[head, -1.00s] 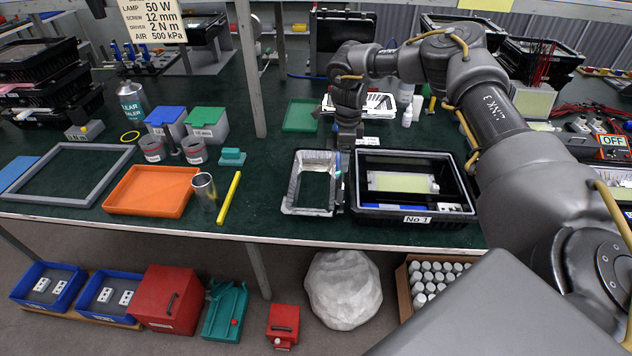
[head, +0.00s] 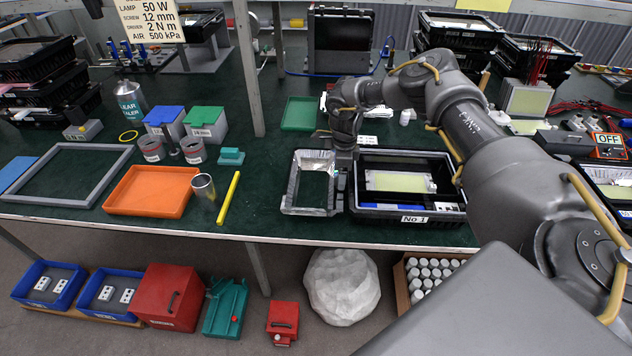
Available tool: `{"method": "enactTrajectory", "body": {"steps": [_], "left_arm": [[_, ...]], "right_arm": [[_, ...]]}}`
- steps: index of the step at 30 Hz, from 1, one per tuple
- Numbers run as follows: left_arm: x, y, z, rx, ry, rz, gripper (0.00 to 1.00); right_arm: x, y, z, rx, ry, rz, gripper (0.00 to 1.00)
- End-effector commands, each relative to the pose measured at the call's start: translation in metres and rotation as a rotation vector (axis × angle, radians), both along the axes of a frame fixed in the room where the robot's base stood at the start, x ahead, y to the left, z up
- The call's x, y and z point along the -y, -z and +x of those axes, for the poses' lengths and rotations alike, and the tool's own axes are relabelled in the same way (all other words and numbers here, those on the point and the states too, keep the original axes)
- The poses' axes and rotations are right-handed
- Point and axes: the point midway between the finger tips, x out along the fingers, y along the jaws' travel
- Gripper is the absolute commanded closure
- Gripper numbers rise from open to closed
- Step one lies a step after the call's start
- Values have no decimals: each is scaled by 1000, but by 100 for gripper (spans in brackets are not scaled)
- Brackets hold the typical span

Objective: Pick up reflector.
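The reflector (head: 291,185) is a shiny silver, open rectangular frame with sloping walls. It lies on the dark green table, just left of the black housing marked "No 1" (head: 408,216). Green table surface shows through its middle. My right arm reaches in from the right, over the back of the housing. My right gripper (head: 341,172) points down at the right wall of the reflector, in the narrow space beside the housing. Its fingertips are small and partly hidden, so I cannot tell whether they are apart or closed on the wall. My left gripper is out of view.
The housing holds a pale yellow panel (head: 400,182). Left of the reflector are a yellow bar (head: 229,198), a metal cup (head: 204,189) and an orange tray (head: 149,192). A green tray (head: 299,113) lies behind. Table is clear between the yellow bar and the reflector.

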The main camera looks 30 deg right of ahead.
Motion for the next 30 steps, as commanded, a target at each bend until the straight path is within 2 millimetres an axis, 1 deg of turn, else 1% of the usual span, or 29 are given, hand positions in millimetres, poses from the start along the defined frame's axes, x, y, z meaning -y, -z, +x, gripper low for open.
{"method": "enactTrajectory", "body": {"steps": [1,2,15,25,29,30], "left_arm": [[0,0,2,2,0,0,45],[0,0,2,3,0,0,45],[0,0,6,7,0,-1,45],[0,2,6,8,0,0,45],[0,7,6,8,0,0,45],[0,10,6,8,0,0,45]], "right_arm": [[0,0,0,0,0,0,21],[0,0,0,0,0,0,25],[0,0,0,0,0,0,83],[0,-3,1,2,0,1,83],[-1,-13,1,4,0,2,83],[-1,-18,2,5,-1,2,83]]}}
